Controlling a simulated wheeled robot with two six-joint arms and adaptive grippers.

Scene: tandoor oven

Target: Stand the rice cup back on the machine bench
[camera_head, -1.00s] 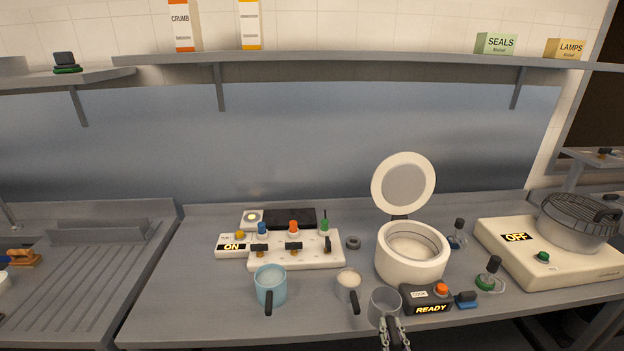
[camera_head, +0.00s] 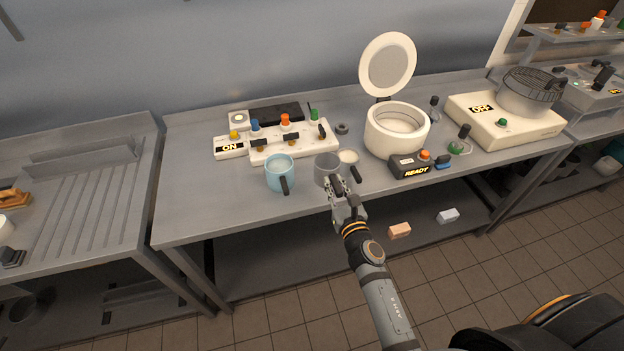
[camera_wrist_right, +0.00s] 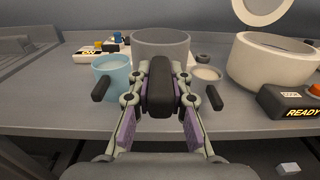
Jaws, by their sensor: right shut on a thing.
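The rice cup (camera_head: 326,165), a grey, empty-looking cup with a black handle, is in my right gripper (camera_head: 341,192). The right gripper is shut on its handle; in the right wrist view the fingers (camera_wrist_right: 160,92) close on the handle below the grey cup wall (camera_wrist_right: 160,45). The cup looks about upright over the front part of the machine bench (camera_head: 230,204). I cannot tell if its base touches the bench. It is between a blue mug (camera_head: 280,174) and a smaller cup with pale contents (camera_head: 348,156), partly hidden behind it. My left gripper is not in view.
The open white cooker (camera_head: 396,132) and its READY box (camera_head: 409,167) stand to the right. A white switch panel (camera_head: 290,145) is behind the blue mug. A hot plate (camera_head: 500,120) is at far right. Bare bench lies left of the blue mug.

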